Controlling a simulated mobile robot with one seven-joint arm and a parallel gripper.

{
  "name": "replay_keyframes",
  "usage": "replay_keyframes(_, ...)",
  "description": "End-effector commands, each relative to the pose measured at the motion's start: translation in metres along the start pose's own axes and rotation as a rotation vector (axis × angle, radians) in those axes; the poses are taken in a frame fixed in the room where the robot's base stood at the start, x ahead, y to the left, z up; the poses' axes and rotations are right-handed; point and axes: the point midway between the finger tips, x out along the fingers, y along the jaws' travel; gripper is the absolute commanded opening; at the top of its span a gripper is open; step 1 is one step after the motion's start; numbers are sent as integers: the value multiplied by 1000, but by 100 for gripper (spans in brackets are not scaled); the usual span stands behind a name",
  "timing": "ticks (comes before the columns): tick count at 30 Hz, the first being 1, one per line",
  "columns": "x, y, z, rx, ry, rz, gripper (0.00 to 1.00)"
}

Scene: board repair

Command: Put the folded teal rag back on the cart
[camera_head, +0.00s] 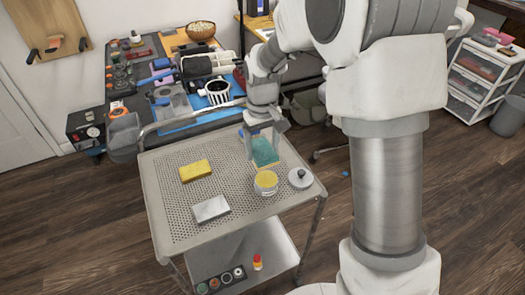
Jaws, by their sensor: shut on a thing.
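The folded teal rag (264,152) is at the far right part of the cart's perforated top. My gripper (262,140) points down at it from above and is shut on the rag. The fingers cover part of the rag's upper edge. I cannot tell whether the rag rests on the cart top or hangs just over it. The cart (165,215) is grey metal with a raised rim and a handle at its far left side.
On the cart top are a yellow sponge (195,171), a silver box (211,209), a jar with yellow contents (266,183) and a round lid (301,178). The lower shelf (240,264) holds small items. A cluttered workbench (150,60) stands behind. The cart's middle is clear.

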Motion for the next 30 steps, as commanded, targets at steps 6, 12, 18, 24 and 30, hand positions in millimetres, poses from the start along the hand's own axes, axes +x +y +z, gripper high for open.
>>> replay_keyframes(6,30,20,-40,1,-2,0,28)
replay_keyframes(12,45,32,-66,1,0,0,28)
replay_keyframes(18,53,35,-72,0,-1,-1,28)
replay_keyframes(24,82,35,-71,0,-3,-1,28)
replay_keyframes(30,89,35,-72,0,0,0,28)
